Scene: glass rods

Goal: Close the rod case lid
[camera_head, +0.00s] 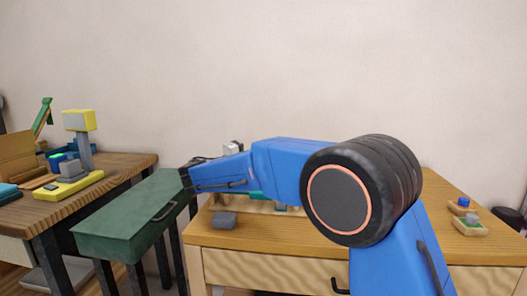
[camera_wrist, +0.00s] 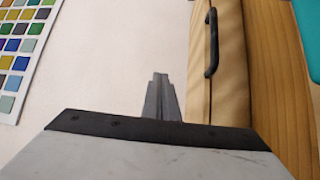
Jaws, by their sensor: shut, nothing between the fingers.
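A dark green box with a flat top (camera_head: 135,215), which looks like the rod case, stands on dark legs between the two tables. A dark handle (camera_head: 164,211) is on its right side. Its top looks flat and down, but I cannot tell whether the lid is fully shut. My blue arm reaches left over the right table, and its dark end is by the far right corner of the green box. My gripper (camera_wrist: 159,98) shows in the wrist view with its fingers together and nothing between them. The green box is not clearly seen in the wrist view.
The left table (camera_head: 125,165) holds a yellow device (camera_head: 70,186). A colour chart (camera_wrist: 22,50) lies at left.

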